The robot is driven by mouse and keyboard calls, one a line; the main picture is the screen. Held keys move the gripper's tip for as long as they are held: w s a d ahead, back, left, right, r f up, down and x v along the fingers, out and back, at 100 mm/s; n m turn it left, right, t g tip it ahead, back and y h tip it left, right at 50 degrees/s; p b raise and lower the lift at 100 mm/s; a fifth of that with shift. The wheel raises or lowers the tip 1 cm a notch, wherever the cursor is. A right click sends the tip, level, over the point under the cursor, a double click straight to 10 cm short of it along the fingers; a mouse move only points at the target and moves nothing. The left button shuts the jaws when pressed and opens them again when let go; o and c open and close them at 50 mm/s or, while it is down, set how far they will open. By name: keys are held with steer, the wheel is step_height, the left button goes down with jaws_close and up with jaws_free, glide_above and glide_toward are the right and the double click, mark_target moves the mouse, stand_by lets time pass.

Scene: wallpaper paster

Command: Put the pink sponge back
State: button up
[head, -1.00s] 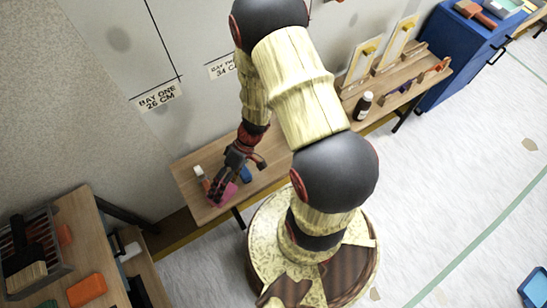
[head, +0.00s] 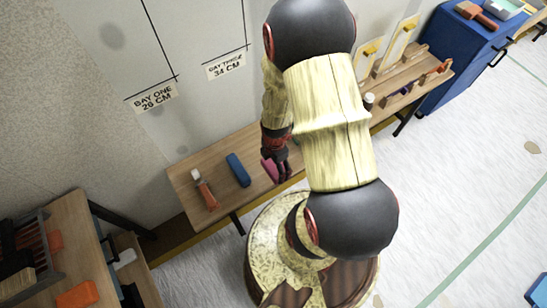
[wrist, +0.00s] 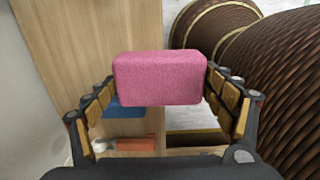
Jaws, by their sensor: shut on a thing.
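The pink sponge (wrist: 160,78) is a rounded block held between the two fingers of my gripper (wrist: 165,90) in the wrist view. My gripper is shut on its left and right sides. In the head view the sponge (head: 269,170) shows as a small pink patch beside the dark fingers of my gripper (head: 282,172), near the front edge of the wooden bench (head: 215,165). My arm hides part of the bench. I cannot tell how high the sponge is above the bench top.
A table with orange sponges (head: 78,293) stands at lower left. A blue cabinet (head: 450,60) stands at upper right. The floor at right is mostly open.

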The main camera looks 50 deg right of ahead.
steer(key=w+d+f+b, duration=0.1)
steer(key=w+d, duration=0.1)
steer(key=w+d+f+b, duration=0.1)
steer(key=w+d+f, duration=0.1)
steer(key=shift+w+d+f, duration=0.1)
steer(key=shift+w+d, duration=0.05)
steer(key=shift+w, duration=0.05)
steer(key=w+d+f, duration=0.1)
steer(key=w+d+f+b, duration=0.1)
steer(key=f, duration=0.1)
steer(key=w+f+b, duration=0.1)
steer(key=f, duration=0.1)
steer(key=shift+d, duration=0.4)
step_height(320, 180, down, 4)
steer(key=shift+w+d+r+b, duration=0.15)
steer(key=shift+r+b, duration=0.05)
steer(key=shift+b, duration=0.95)
steer(key=shift+r, duration=0.1)
steer(key=shift+c, duration=0.5)
steer(key=o, duration=1.3)
steer(key=shift+c, duration=0.2)
steer(key=shift+r, duration=0.1)
